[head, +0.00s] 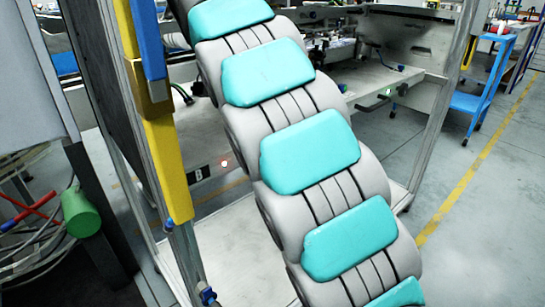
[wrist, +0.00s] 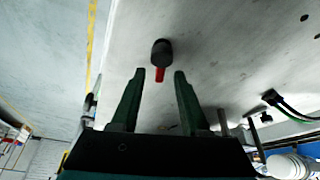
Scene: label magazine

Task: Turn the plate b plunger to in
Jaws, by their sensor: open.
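In the wrist view, a plunger with a dark round knob (wrist: 161,47) and a red part (wrist: 160,74) stands out from a pale grey plate (wrist: 225,60). My gripper (wrist: 160,73) has its two dark green fingers spread, one on each side of the red part in the picture. The fingers look empty, and I cannot tell how far they are from the knob. In the head view, a black label marked B (head: 198,174) is beside a small red light (head: 224,163). My grey and teal arm crosses that view and hides what is behind it; my gripper does not show there.
In the wrist view, a black fitting with green cables (wrist: 272,98) is at the right. In the head view, a yellow post (head: 167,165) and metal frame stand left of my arm. A blue cart (head: 480,103) is at the right, with open floor before it.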

